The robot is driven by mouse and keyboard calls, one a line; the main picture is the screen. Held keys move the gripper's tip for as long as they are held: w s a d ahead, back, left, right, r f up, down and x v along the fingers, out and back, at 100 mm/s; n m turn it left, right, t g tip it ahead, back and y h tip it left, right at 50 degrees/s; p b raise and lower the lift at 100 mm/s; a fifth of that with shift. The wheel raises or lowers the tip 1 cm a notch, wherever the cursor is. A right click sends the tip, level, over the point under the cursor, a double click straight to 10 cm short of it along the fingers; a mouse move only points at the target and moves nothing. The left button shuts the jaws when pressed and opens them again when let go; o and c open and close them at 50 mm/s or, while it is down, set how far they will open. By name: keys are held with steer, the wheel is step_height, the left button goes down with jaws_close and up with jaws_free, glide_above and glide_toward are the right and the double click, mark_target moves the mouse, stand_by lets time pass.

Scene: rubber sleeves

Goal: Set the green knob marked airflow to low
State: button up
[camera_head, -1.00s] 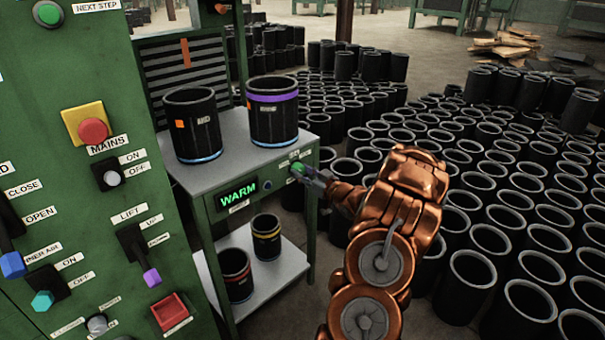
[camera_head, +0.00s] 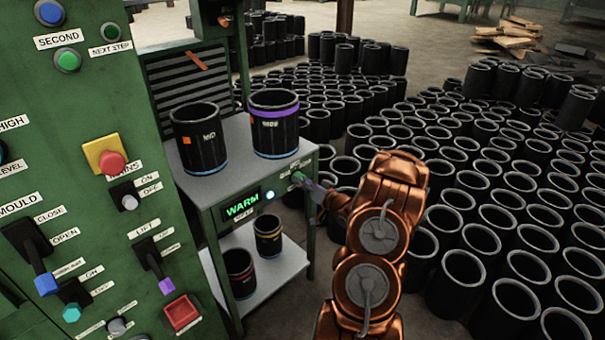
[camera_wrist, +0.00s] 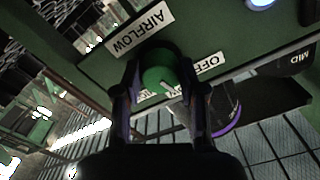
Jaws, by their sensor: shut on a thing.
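The green airflow knob (camera_wrist: 165,72) sits on the green front panel of the bench, beside the AIRFLOW label (camera_wrist: 140,33). In the wrist view my gripper (camera_wrist: 158,82) has one finger on each side of the knob and is shut on it. The knob's white pointer mark faces the lower right of that view. An OFF label (camera_wrist: 208,63) shows to the right of the knob; other labels by the fingers are partly hidden and unreadable. In the head view the knob (camera_head: 298,177) is small at the bench's right front corner, with my gripper (camera_head: 309,186) at it.
Left of the knob are a lit WARM display (camera_head: 242,205) and a glowing round lamp (camera_head: 270,195). Two black sleeves (camera_head: 200,150) (camera_head: 274,138) stand on the bench top. A green control cabinet (camera_head: 75,190) fills the left. Many black sleeves (camera_head: 465,270) crowd the floor at right.

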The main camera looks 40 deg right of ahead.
steer(key=shift+r+m+p, duration=0.15)
steer(key=shift+m+p, duration=0.9)
steer(key=shift+m, duration=0.15)
steer(key=o, duration=1.2)
steer(key=shift+c, duration=0.2)
steer(key=s, duration=1.2)
steer(key=shift+a, duration=0.15)
